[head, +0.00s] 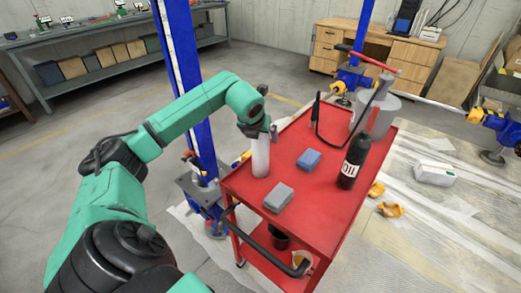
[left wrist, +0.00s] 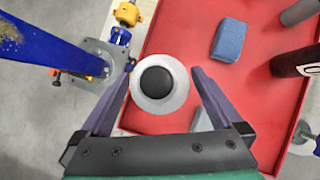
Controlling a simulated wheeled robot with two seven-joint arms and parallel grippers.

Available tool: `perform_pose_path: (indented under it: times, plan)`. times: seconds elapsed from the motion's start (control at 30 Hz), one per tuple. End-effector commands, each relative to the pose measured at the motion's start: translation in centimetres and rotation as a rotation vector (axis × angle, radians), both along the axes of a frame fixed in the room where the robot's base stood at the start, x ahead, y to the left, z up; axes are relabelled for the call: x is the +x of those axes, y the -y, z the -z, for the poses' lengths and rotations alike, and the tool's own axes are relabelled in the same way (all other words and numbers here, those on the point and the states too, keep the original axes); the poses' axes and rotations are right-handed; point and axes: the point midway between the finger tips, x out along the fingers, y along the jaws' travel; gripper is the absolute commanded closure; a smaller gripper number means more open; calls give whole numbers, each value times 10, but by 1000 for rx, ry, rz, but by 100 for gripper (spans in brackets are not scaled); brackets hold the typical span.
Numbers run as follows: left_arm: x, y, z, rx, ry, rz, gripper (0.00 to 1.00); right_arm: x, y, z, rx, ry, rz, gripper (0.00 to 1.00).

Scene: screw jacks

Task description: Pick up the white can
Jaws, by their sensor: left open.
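The white can (head: 260,158) stands upright near the left edge of the red cart top (head: 307,175). In the left wrist view I look down on the can (left wrist: 139,94), with its black cap in the middle. My left gripper (head: 259,131) is open at the can's top. In the left wrist view its fingers (left wrist: 162,82) lie on either side of the can, and a small gap shows on the right. Whether a finger touches the can is hard to tell. My right gripper does not show.
On the cart are a blue block (head: 309,160), a grey block (head: 278,198), a black bottle (head: 352,162) and a grey sprayer tank (head: 377,114). A blue post (head: 191,90) stands close left of the can. A white box (head: 434,173) lies on the floor at right.

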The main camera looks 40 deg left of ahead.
Motion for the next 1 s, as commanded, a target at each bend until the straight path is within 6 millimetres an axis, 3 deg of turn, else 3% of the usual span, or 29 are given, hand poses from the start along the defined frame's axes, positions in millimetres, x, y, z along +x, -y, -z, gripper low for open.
perform_pose_path:
  times: [0.07, 0.1, 0.3, 0.33, 0.37, 0.77, 0.87, 1.0]
  plan:
    - [0, 0, 0, 0, 0, 0, 0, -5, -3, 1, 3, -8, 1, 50]
    - [0, 0, 0, 0, 0, 0, 8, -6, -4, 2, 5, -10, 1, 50]
    - [0, 0, 0, -1, 0, 1, 84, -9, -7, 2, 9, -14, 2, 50]
    - [0, 0, -1, 0, 1, 1, 96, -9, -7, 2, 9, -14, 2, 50]
    - [0, 0, -1, 0, 1, 1, 100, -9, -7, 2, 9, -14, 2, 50]
    - [1, 0, -9, -1, 6, -1, 100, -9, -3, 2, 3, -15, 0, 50]
    - [1, 0, -23, -1, 8, 0, 100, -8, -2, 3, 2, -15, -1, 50]
    - [1, 1, -69, -4, 15, 2, 100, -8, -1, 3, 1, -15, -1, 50]
